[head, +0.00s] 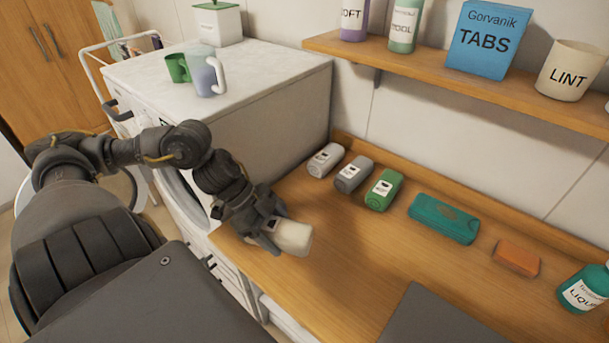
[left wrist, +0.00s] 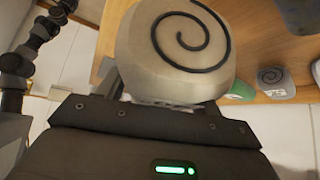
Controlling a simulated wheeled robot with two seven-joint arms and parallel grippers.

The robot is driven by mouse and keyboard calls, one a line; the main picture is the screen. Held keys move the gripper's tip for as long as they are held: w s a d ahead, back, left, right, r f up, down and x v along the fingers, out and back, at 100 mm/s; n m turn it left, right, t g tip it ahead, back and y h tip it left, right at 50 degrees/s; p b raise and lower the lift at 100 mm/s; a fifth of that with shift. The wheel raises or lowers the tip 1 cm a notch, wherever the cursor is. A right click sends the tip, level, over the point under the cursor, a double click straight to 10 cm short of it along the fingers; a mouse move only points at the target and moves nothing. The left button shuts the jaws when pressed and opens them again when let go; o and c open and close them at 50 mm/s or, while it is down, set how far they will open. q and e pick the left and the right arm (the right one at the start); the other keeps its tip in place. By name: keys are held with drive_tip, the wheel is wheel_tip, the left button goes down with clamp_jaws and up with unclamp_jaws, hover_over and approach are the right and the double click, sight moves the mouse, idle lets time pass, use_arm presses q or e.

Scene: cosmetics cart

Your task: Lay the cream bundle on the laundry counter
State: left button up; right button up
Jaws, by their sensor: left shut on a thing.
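The cream bundle (head: 293,237) is in my left gripper (head: 270,233), near the front left part of the wooden laundry counter (head: 330,275). The gripper is shut on it. I cannot tell whether its underside touches the counter. In the left wrist view the cream bundle (left wrist: 180,50) shows its end with a dark spiral, right in front of the gripper. The fingertips are partly hidden by the bundle and the gripper body. My right gripper is not seen.
On the counter's back stand a light grey bundle (head: 325,160), a grey bundle (head: 352,174) and a green bundle (head: 383,189). Mugs (head: 207,76) stand on the washer (head: 265,65). The counter's middle is clear.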

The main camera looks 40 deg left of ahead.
use_arm(q)
drive_tip(key=shift+w+d+f, duration=0.1)
drive_tip(key=shift+w+d, duration=0.25)
drive_tip(key=shift+w, duration=0.2)
drive_tip(key=w+f, duration=0.1)
drive_tip(key=w+d+f, duration=0.1)
drive_tip(key=f, duration=0.1)
drive_tip(key=w+d+f+p, duration=0.1)
drive_tip(key=shift+w+d+f, duration=0.15)
drive_tip(key=shift+w+f, duration=0.05)
drive_tip(key=shift+f, duration=0.2)
drive_tip(key=shift+w+d+f, duration=0.3)
drive_tip(key=shift+w+f, duration=0.05)
drive_tip(key=shift+f, duration=0.3)
wheel_tip(320, 180, down, 2)
drive_tip(key=shift+f+p, duration=0.2)
drive_tip(key=shift+p, duration=0.4)
drive_tip(key=shift+f, duration=0.4)
drive_tip(key=o, duration=1.1)
drive_tip(key=shift+f, duration=0.1)
